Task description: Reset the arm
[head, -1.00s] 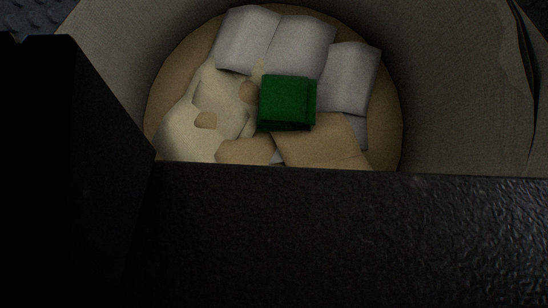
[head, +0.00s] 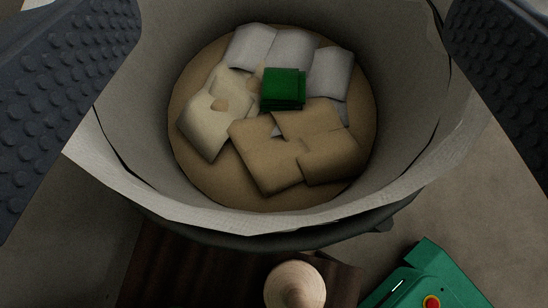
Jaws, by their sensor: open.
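My gripper (head: 292,100) is open. Its two dark, studded fingers show at the upper left and upper right of the head view, wide apart and with nothing between them near the camera. Below and beyond them is a round bin (head: 405,165) with a pale liner. On its tan floor lie a small folded green cloth (head: 284,88), white cloths (head: 330,72), cream cloths (head: 205,125) and tan cloths (head: 265,165). The gripper is above the bin and appears clear of the cloths.
A dark wooden surface (head: 190,270) lies in front of the bin, with a round pale wooden knob (head: 295,285) on it. A green box with a red button (head: 425,285) is at the lower right. Bare floor (head: 480,190) shows at the right.

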